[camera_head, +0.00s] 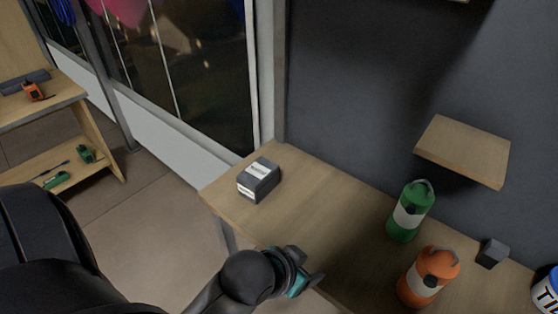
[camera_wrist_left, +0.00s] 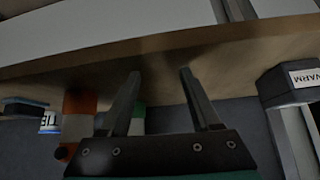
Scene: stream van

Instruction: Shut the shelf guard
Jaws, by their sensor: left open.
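I cannot make out a shelf guard in either view. A small wooden wall shelf (camera_head: 463,151) is fixed to the dark wall at the right in the head view, and it is bare. My left gripper (camera_head: 308,284) is at the front edge of the wooden counter (camera_head: 315,204). In the left wrist view my left gripper (camera_wrist_left: 161,76) has its two fingers apart with nothing held between them. The counter (camera_wrist_left: 240,45) spans the top of that view. My right gripper is not in view.
On the counter stand a dark box (camera_head: 259,180), a green bottle (camera_head: 411,211), an orange bottle (camera_head: 428,278), a small dark block (camera_head: 492,253) and a white-and-blue can (camera_head: 546,291). A wooden rack (camera_head: 75,103) with tools stands at far left. Floor shows between.

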